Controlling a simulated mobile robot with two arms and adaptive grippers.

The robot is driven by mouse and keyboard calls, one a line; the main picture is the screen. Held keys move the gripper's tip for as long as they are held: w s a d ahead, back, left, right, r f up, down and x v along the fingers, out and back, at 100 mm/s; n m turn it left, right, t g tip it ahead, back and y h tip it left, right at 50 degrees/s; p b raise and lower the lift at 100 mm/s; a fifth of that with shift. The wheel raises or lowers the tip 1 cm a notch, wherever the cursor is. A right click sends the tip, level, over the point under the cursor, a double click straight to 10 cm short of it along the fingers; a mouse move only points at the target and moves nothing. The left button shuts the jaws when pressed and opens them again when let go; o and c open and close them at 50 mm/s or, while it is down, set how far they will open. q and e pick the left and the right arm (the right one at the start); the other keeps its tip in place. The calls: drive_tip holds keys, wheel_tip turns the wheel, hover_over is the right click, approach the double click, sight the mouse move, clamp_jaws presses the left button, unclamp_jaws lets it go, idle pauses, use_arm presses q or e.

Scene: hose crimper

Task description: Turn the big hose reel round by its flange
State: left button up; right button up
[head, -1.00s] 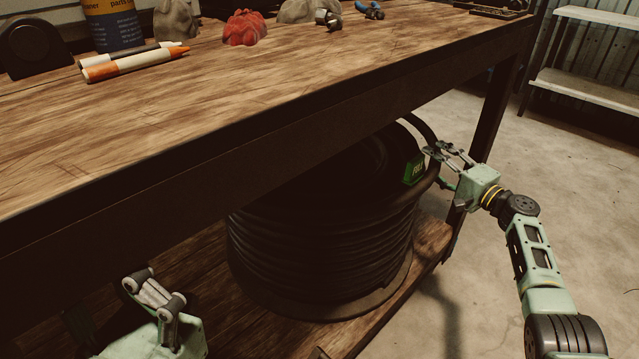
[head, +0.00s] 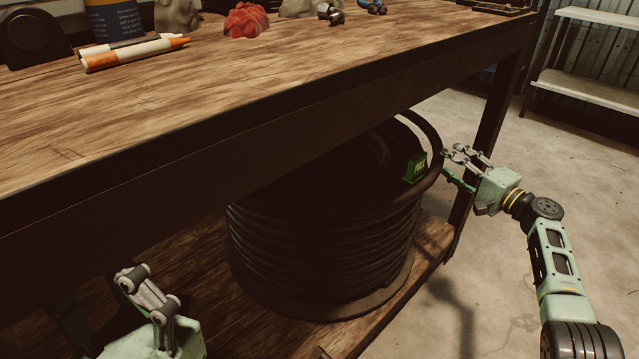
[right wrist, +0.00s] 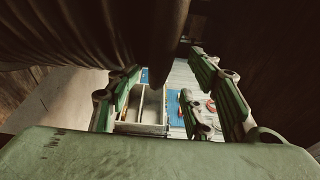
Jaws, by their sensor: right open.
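The big hose reel (head: 320,250) stands on the lower shelf under the bench, wound with dark hose. Its upper flange (head: 428,130) sticks out at the bench's right front edge, and a green label (head: 416,168) shows near the rim.
The wooden bench top (head: 200,110) overhangs the reel, and a dark bench leg (head: 492,120) stands behind my right gripper. Markers (head: 135,52), a red lump (head: 246,20) and tools lie on the bench. The concrete floor at right is clear up to a shelf unit (head: 590,90).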

drive_tip(key=shift+s+d+b, duration=0.3)
drive_tip(key=shift+s+d, duration=0.05)
drive_tip(key=shift+d, duration=0.35)
drive_tip(key=shift+s+d+b, duration=0.25)
drive_tip(key=shift+s+d, duration=0.1)
drive_tip(key=shift+d, duration=0.3)
drive_tip(key=shift+s+d+b, duration=0.3)
drive_tip(key=shift+s+d, duration=0.05)
drive_tip(key=shift+d, duration=0.35)
